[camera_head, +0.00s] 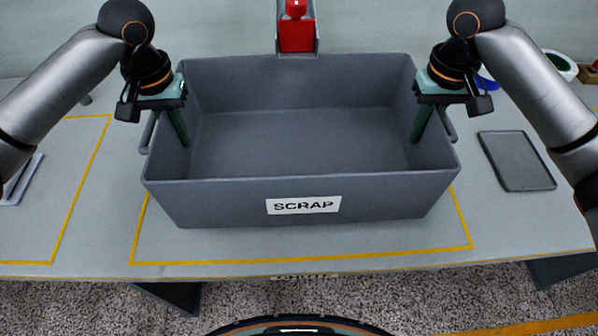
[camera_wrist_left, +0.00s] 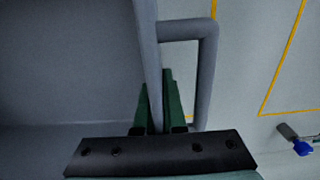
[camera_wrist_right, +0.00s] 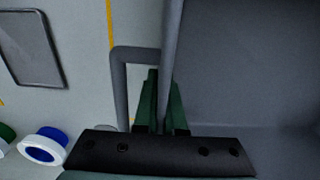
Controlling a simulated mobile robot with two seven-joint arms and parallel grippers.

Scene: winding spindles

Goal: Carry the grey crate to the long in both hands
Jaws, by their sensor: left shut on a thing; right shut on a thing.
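The grey crate (camera_head: 302,186), a wide open box with a white SCRAP label on its front wall, is in the middle of the head view and looks empty. My left gripper (camera_head: 178,134) is shut on its left side wall, with one green finger inside the crate. My right gripper (camera_head: 422,130) is shut on the right side wall in the same way. In the wrist views, the fingers straddle the wall beside the left handle (camera_wrist_left: 206,75) and the right handle (camera_wrist_right: 120,85). I cannot tell whether the crate's base touches the table.
The pale table (camera_head: 90,225) carries yellow outlines (camera_head: 300,257), one around the crate's front. A red block in a grey holder (camera_head: 297,35) stands behind the crate. A dark flat tray (camera_head: 516,160) lies to the right. Round containers (camera_head: 560,66) stand at the far right.

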